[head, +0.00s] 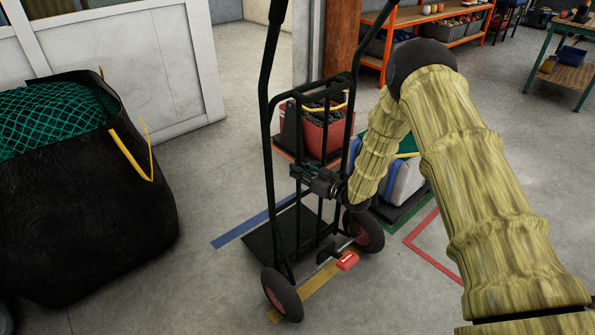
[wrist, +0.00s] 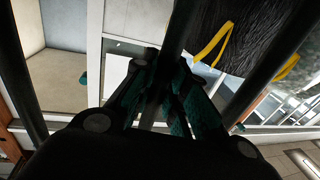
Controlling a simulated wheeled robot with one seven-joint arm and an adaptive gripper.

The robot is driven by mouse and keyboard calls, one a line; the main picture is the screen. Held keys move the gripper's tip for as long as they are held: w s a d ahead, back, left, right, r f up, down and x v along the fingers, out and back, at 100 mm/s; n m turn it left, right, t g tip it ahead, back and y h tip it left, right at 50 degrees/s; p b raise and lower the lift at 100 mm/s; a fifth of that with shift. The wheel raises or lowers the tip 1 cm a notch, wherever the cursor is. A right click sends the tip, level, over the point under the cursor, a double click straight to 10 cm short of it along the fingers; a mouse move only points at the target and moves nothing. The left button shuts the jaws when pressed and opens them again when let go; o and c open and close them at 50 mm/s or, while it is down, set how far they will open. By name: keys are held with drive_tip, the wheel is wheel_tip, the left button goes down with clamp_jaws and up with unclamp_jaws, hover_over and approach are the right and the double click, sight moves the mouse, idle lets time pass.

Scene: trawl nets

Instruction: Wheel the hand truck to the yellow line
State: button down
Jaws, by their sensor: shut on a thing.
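The black hand truck (head: 268,130) stands upright in the middle of the head view, with two red-hubbed wheels and a flat toe plate (head: 290,235). The yellow line (head: 318,288) is on the floor at the wheels; the left wheel (head: 282,295) overlaps its near end in the picture, and the right wheel (head: 365,231) is close to its far end. Exact wheel contact with the line is hard to tell. My gripper (head: 304,173) is shut on the truck's middle upright bar. In the wrist view, its fingers (wrist: 163,90) close around a dark bar.
A large black bag (head: 85,200) with green net stands at left. A red crate (head: 325,130) and a pale bin (head: 405,180) stand behind the truck. A blue line (head: 232,234) and a red line (head: 432,260) mark the floor. Open floor lies in front.

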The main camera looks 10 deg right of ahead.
drive_tip(key=shift+d+r, duration=0.1)
drive_tip(key=shift+d, duration=0.15)
drive_tip(key=c, duration=1.4)
unclamp_jaws()
drive_tip(key=shift+a, duration=0.1)
drive_tip(key=shift+o, duration=0.3)
drive_tip(key=shift+a, duration=0.1)
drive_tip(key=v, duration=1.2)
